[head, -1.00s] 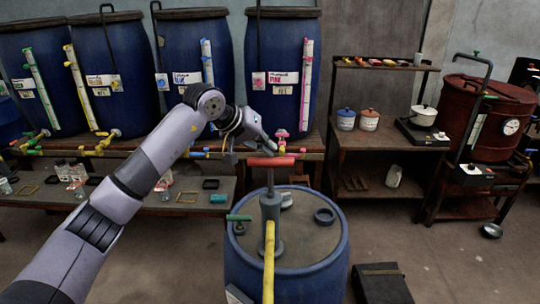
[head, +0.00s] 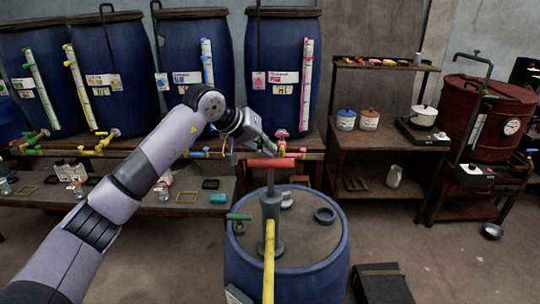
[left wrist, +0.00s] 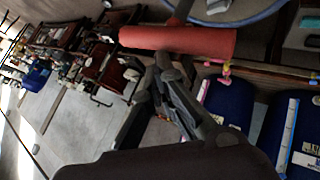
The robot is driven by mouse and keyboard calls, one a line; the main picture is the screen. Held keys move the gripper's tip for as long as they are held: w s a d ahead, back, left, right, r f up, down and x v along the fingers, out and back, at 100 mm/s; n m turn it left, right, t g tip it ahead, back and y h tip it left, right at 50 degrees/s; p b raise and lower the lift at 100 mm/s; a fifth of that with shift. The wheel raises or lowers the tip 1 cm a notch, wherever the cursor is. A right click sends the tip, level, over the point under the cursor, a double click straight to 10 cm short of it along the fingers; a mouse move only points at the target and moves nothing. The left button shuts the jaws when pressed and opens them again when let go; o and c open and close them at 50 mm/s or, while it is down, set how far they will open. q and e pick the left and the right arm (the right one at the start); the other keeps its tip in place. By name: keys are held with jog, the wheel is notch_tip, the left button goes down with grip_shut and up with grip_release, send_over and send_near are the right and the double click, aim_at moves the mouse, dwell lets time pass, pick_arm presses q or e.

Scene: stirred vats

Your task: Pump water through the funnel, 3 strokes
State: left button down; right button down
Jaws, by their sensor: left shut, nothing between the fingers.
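The hand pump (head: 270,208) stands upright on the lid of a blue drum (head: 290,285). Its red crossbar handle (head: 271,162) is at the top of a short rod. My left gripper (head: 272,149) is just behind the handle, with its fingers shut and empty. In the left wrist view the shut fingertips (left wrist: 164,62) are close by the red handle (left wrist: 178,41), not around it; I cannot tell whether they touch. A yellow pipe (head: 269,262) runs from the pump towards me. I cannot make out the funnel clearly. My right gripper is out of view.
Tall blue vats (head: 283,75) stand behind, with valves along their front. A low bench (head: 150,205) with small items is on the left. A shelf (head: 375,165) and a dark red vat (head: 490,115) are on the right. A black box (head: 382,284) lies beside the drum.

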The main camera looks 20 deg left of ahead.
pick_arm(q)
jog(key=shift+s+f+b, duration=0.1)
jog(key=shift+f+b, duration=2.5)
jog(key=shift+f, duration=0.8)
dwell(2.2)
jog(key=shift+r, duration=0.1)
jog(key=shift+w+r+p, duration=0.2)
jog(key=shift+r+p, duration=1.95)
jog(key=shift+r, duration=1.5)
notch_tip(320, 180, up, 6)
jog(key=p, duration=0.3)
jog(key=shift+p, duration=0.35)
